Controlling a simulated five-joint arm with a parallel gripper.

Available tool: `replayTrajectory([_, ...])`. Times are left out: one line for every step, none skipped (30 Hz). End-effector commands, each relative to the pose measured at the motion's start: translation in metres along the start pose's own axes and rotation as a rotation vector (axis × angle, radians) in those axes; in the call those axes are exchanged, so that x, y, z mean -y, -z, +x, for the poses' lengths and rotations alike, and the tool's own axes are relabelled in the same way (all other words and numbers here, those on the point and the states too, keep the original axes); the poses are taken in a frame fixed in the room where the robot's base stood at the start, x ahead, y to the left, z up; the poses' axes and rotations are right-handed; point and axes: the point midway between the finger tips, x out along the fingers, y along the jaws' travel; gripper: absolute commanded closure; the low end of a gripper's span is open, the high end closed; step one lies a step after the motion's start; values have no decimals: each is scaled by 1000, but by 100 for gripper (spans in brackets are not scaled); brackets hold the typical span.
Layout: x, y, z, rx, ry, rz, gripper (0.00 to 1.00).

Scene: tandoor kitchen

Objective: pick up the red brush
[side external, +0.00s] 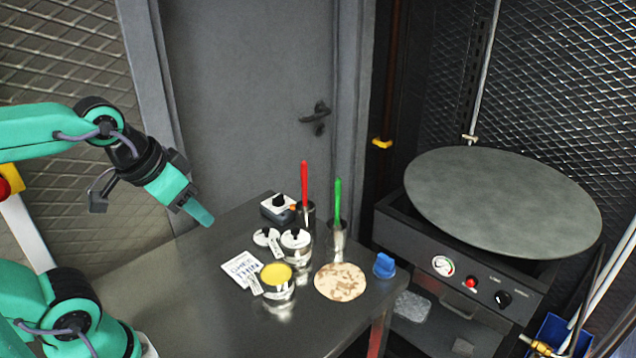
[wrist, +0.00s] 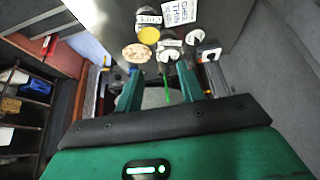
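The red brush (side external: 304,182) stands upright in a metal cup (side external: 306,214) on the table, handle up, in the side external view. I cannot make it out in the wrist view. A green brush (side external: 338,203) stands in another metal cup (side external: 338,238) to its right; its green handle also shows between my fingers in the wrist view (wrist: 167,92). My gripper (side external: 199,212) is up in the air left of the red brush, apart from it. In the wrist view my gripper (wrist: 158,68) has its two green fingers spread, with nothing held.
On the table (side external: 185,285) are a yellow-topped tin (side external: 277,274), white-labelled tins (side external: 296,240), a card (side external: 242,268), a black-knobbed box (side external: 279,207), a flatbread (side external: 340,281) and a blue object (side external: 384,265). A tandoor with a round lid (side external: 500,200) stands right. The table's left part is bare.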

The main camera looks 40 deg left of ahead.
Motion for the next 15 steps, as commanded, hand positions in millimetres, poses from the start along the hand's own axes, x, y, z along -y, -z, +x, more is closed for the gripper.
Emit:
replayTrajectory([0,0,0,0,0,0,61])
replayTrajectory([0,0,0,0,0,0,61])
replayTrajectory([0,0,0,0,0,0,61])
replayTrajectory([0,1,0,1,0,0,61])
replayTrajectory([0,1,0,1,0,1,61])
replayTrajectory([0,3,-1,3,1,1,61])
replayTrajectory([0,4,-1,4,1,2,61])
replayTrajectory([1,6,-1,7,1,3,61])
replayTrajectory([1,9,-1,12,2,4,61])
replayTrajectory([1,11,-2,16,2,6,61])
replayTrajectory([2,15,-2,20,3,7,61])
replayTrajectory([2,19,-2,28,4,9,61])
replayTrajectory([3,24,-3,33,5,11,61])
replayTrajectory([3,28,-3,39,5,14,61])
replayTrajectory([4,35,-4,47,6,18,61])
